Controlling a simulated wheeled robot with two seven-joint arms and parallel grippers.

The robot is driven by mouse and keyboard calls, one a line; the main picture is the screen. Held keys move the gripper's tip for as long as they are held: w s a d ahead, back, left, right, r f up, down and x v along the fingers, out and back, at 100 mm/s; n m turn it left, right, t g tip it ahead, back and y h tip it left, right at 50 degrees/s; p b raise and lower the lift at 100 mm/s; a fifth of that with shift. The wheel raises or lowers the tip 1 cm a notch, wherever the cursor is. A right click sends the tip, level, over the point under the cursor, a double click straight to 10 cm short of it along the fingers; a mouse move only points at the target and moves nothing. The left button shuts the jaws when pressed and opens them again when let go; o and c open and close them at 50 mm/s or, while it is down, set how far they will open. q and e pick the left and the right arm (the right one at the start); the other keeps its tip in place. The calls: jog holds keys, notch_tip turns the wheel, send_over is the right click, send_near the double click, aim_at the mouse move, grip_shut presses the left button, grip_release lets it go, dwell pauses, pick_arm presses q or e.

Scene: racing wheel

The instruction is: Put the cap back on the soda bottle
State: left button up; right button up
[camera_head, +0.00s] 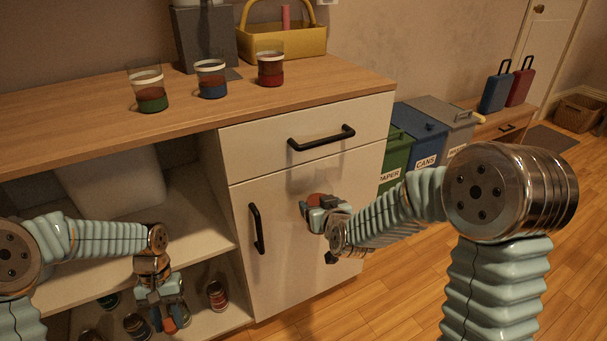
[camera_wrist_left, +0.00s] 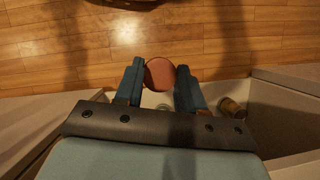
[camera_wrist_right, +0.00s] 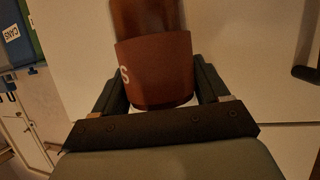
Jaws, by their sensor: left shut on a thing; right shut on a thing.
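My left gripper (camera_head: 165,308) is low in front of the open shelves in the head view, pointing down. Its fingers are shut on a round red cap (camera_wrist_left: 159,74), which also shows in the head view (camera_head: 170,325). My right gripper (camera_head: 320,212) is in front of the white cabinet door, higher and to the right. In the right wrist view it is shut on the soda bottle (camera_wrist_right: 153,68), a brown bottle with a red label. Only a small reddish part of the bottle shows in the head view. The bottle's mouth is not visible. Cap and bottle are well apart.
The wooden counter (camera_head: 70,100) holds several cups, including a green-based one (camera_head: 149,92), and a yellow basket (camera_head: 285,40). A black door handle (camera_head: 257,229) sticks out between my grippers. Cans (camera_head: 217,296) stand on the lower shelf. Labelled bins (camera_head: 425,130) stand at right.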

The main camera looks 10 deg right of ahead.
jog(key=s+a+f+n+g+y, duration=0.1)
jog(key=s+a+f+n+y, duration=0.2)
jog(key=a+f, duration=0.3)
jog(key=s+a+f+n+g+y, duration=0.2)
jog(key=s+a+f+n+y, duration=0.2)
jog(key=a+f, duration=0.3)
jog(key=shift+s+a+f+n+y, duration=0.35)
jog(key=shift+a+y, duration=0.35)
jog(key=shift+a, duration=0.25)
pick_arm(q)
jog(key=w+d+r+n+h, duration=0.1)
jog(key=w+d+r+n, duration=0.1)
jog(key=d+r+n, duration=0.2)
jog(key=w+d+r+n+t+h, duration=0.1)
jog(key=d+r+n, duration=0.3)
jog(key=d+r, duration=0.7)
jog(key=w+d+r+n+t+h, duration=0.1)
jog(key=w+d+r+n+h, duration=0.1)
jog(key=d+r, duration=0.5)
jog(key=shift+w+d+r+n, duration=0.15)
jog(key=shift+w+d+n, duration=0.65)
jog(key=shift+d+n, duration=0.4)
jog(key=shift+a, duration=0.1)
jog(key=shift+f, duration=2.05)
